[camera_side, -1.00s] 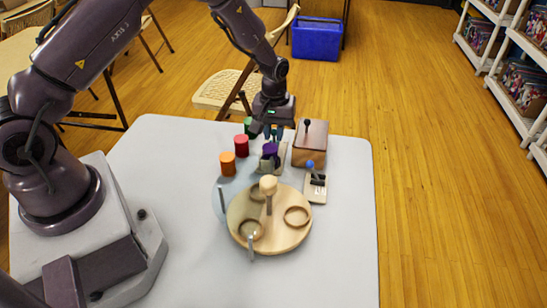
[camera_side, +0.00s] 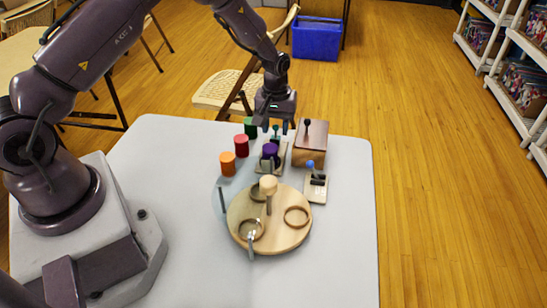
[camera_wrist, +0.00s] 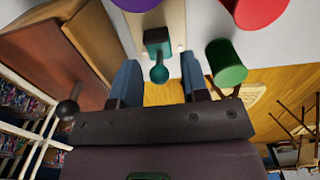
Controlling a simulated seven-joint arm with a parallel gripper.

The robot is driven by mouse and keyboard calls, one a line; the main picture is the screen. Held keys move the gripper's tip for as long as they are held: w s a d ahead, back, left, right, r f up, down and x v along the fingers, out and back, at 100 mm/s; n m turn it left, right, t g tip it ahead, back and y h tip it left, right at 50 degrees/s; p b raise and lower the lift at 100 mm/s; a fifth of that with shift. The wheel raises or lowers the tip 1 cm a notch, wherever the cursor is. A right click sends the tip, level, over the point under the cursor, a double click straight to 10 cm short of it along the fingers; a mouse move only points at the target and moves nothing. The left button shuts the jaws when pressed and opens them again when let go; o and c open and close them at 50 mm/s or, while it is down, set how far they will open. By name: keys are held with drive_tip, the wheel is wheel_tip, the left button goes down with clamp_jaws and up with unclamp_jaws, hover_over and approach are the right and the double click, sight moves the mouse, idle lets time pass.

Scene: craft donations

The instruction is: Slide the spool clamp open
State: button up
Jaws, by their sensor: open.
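The spool clamp is a pale board (camera_wrist: 176,22) with a teal sliding block and a round-knobbed teal handle (camera_wrist: 157,55). A purple spool (camera_side: 270,151) sits at the clamp's near end; its edge also shows at the top of the wrist view (camera_wrist: 136,3). My gripper (camera_wrist: 160,72) is open and empty, its two blue fingers pointing at the clamp. The teal handle shows between the fingers in the wrist view, without visible contact. In the side view my gripper (camera_side: 274,124) is above the clamp's far end. The spool partly hides the clamp's near end there.
Red (camera_side: 242,146), orange (camera_side: 228,163) and green (camera_side: 251,127) spools stand left of the clamp. A wooden box (camera_side: 311,147) with a dark knobbed lever is close on the right. A blue-knobbed switch (camera_side: 316,187) and a round wooden turntable (camera_side: 272,236) are nearer. The table's front right is clear.

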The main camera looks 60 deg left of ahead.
drive_tip(key=shift+r, duration=3.75)
